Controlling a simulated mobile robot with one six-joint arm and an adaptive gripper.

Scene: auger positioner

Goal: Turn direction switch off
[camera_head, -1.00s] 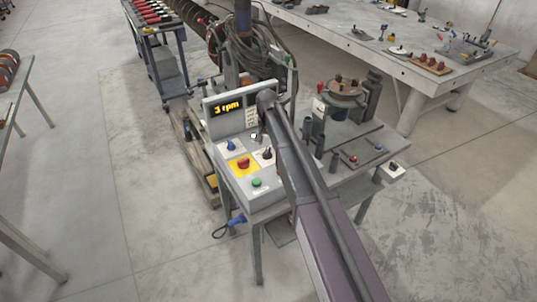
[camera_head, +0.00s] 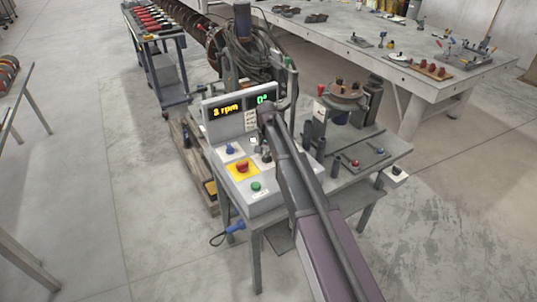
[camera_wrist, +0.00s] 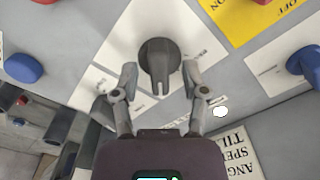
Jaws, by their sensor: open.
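A dark rotary switch (camera_wrist: 158,60) sits on a white label plate in the wrist view, its narrow grip pointing down the picture. The label text is too small to read, so I cannot confirm that it is the direction switch. My gripper (camera_wrist: 160,70) is open, with one finger on each side of the switch; contact is not clear. In the head view my gripper (camera_head: 265,145) is over the sloped control panel (camera_head: 275,191), and my arm hides part of the panel's right side.
A blue knob (camera_head: 230,149), a red button on yellow (camera_head: 242,167) and a green button (camera_head: 256,187) are close by on the panel. An orange rpm display (camera_head: 225,111) and a green display (camera_head: 263,99) stand behind. A clamp fixture (camera_head: 345,95) is to the right.

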